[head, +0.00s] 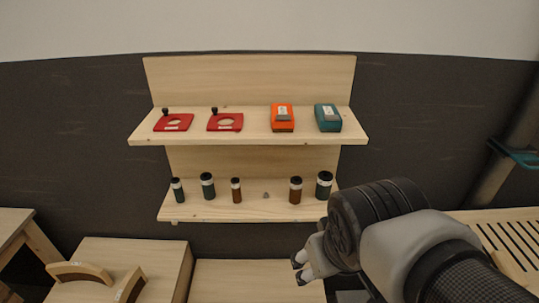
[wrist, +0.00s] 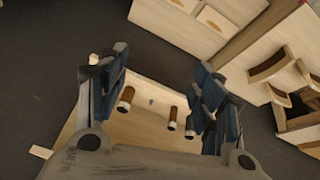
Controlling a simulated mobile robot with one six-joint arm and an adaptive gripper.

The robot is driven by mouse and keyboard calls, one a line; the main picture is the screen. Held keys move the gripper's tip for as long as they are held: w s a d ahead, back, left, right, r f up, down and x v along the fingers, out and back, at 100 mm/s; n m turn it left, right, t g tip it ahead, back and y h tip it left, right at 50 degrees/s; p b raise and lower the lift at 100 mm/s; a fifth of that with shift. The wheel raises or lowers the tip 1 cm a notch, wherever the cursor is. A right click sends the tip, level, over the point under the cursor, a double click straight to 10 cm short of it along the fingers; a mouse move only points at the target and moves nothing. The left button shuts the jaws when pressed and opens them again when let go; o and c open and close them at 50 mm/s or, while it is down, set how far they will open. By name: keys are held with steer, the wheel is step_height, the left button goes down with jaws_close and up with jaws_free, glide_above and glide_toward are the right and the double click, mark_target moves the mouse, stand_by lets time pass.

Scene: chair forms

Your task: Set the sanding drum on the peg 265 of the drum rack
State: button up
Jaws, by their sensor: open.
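Several sanding drums stand upright on the lower shelf, which seems to be the drum rack (head: 250,210). From the left they are a small green drum (head: 177,190), a larger green drum (head: 207,186), a small brown drum (head: 236,190), a brown drum (head: 295,190) and a large green drum (head: 324,185). A short bare peg (head: 265,196) stands between the two brown drums. No peg number is readable. My gripper (head: 302,268) is low, in front of the shelf's right part. In the wrist view my gripper (wrist: 158,70) is open and empty, with drums (wrist: 127,98) beyond its fingers.
The upper shelf (head: 250,130) holds two red plates (head: 173,122) with black knobs, an orange block (head: 282,117) and a teal block (head: 328,117). Curved wooden pieces (head: 80,272) lie on a box at lower left. A slatted wooden top (head: 505,240) is at right.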

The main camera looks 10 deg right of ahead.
steer(key=shift+m+y, duration=0.4)
steer(key=s, duration=0.1)
steer(key=s+a, duration=0.1)
steer(key=s, duration=0.1)
steer(key=s+a+r, duration=0.1)
steer(key=s, duration=0.1)
steer(key=shift+o, duration=0.4)
steer(key=shift+w, duration=0.1)
